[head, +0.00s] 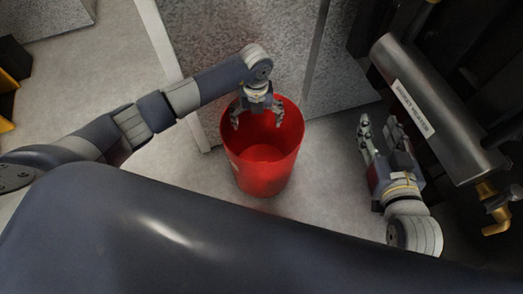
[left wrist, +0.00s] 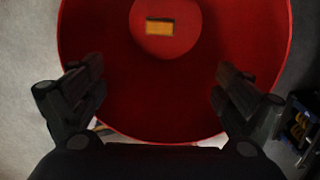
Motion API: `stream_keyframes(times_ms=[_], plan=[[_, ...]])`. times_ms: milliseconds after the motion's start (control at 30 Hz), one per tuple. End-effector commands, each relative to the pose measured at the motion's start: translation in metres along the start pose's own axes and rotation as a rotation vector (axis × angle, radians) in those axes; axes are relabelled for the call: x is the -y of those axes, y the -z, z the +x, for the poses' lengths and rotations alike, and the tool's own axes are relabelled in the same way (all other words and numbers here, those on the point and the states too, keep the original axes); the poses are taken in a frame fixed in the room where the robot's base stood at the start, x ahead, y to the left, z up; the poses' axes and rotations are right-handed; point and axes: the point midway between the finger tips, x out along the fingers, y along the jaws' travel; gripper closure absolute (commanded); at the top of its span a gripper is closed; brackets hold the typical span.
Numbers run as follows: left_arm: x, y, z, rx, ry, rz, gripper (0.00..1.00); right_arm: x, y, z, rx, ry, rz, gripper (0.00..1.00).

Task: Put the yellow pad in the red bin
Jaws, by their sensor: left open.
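The red bin (head: 262,178) stands upright on the floor in the middle of the head view. The left wrist view looks down into the red bin (left wrist: 190,95). The yellow pad (left wrist: 160,27), a small orange-yellow block, lies on the bin's bottom there; I cannot make it out in the head view. My left gripper (head: 258,118) is at the bin's mouth, pointing down, with its fingers spread and nothing between them; they also show in the left wrist view (left wrist: 160,75). My right gripper (head: 380,127) is right of the bin, apart from it, with its fingers apart and empty.
A grey speckled panel (head: 235,40) stands right behind the bin. A dark metal cylinder (head: 440,110) with a white label and brass fittings (head: 495,230) is at the right, close to my right gripper. Pale floor (head: 75,75) is free at the left.

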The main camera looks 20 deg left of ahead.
Motion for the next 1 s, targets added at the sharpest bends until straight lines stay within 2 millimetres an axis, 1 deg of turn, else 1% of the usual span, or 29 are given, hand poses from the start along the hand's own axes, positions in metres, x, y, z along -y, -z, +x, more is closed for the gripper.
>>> stream_keyframes(times_ms=[167,400,500,600,700,1000], plan=[[0.000,-0.002,-0.029,0.006,0.002,0.001,0.06,0.000,0.000,0.000,0.000,0.000,0.000,0.60],[0.001,-0.002,-0.080,0.006,0.003,0.001,0.06,0.000,0.000,0.000,0.000,0.000,0.000,0.60],[0.000,-0.002,-0.097,0.005,0.002,-0.001,0.06,0.000,0.000,0.000,0.000,0.000,0.000,0.60],[0.000,-0.001,-0.108,0.002,0.002,0.000,0.06,0.000,0.000,0.000,0.000,0.000,0.000,0.60],[0.000,-0.001,-0.115,0.002,0.000,0.000,0.06,0.000,0.000,0.000,0.000,0.000,0.000,0.60],[0.000,0.000,-0.117,0.001,0.000,-0.001,0.06,0.000,0.000,0.000,0.000,0.000,0.000,0.60]])
